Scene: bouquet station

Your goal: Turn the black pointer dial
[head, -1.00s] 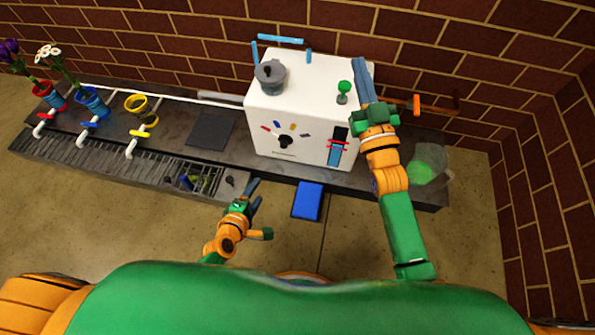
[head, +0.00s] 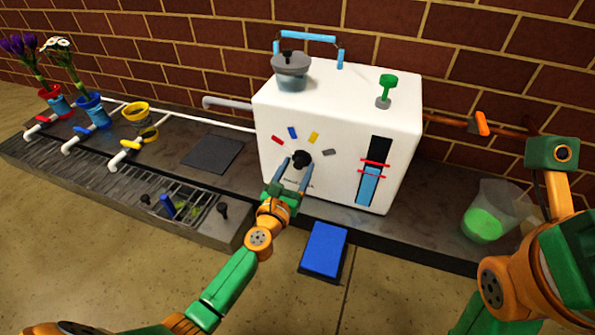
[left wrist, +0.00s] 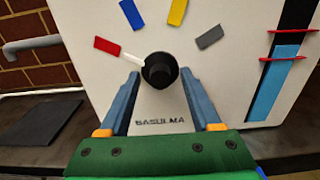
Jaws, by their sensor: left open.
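The black pointer dial (head: 302,160) is on the front of the white machine (head: 338,110). In the left wrist view the dial (left wrist: 159,70) has a white pointer aimed up and left at the red mark (left wrist: 107,46). Blue, yellow and grey marks continue the arc around it. My left gripper (head: 291,166) is in front of the dial, its blue fingers open. In the left wrist view the fingers stand at either side below the dial, and I cannot tell whether they touch it. My right arm is at the right edge; its fingers are not visible.
A blue-filled gauge (head: 370,177) with red lines is right of the dial. A grey pot (head: 291,72) and green lever (head: 387,88) are on top of the machine. A blue pedal (head: 325,249) sits below. A clear container (head: 495,208) with green content stands right.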

